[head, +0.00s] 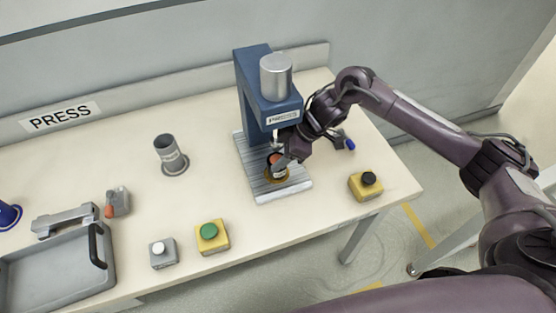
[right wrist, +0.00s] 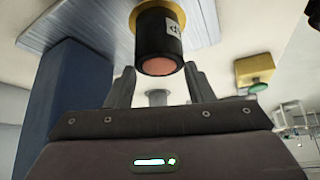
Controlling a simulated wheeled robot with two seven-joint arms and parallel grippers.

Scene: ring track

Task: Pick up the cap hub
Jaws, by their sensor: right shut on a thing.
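The cap hub (head: 275,159) is a small dark cylinder with an orange-pink top. It stands in a brass-coloured ring (head: 284,178) on the ribbed plate of the blue press, under the press head. In the right wrist view the hub (right wrist: 158,42) shows as a black cylinder with a white label and a pink end. My right gripper (head: 281,161) is shut on the hub, with one finger on each side of it; its fingers also show in the right wrist view (right wrist: 159,70). My left gripper is not in view.
The blue press (head: 252,88) rises close behind my right gripper. A yellow box with a black button (head: 366,186) stands to the right. A grey holder (head: 170,155), a green-button box (head: 212,238), a white-button box (head: 162,253) and a grey tray (head: 60,270) stand left.

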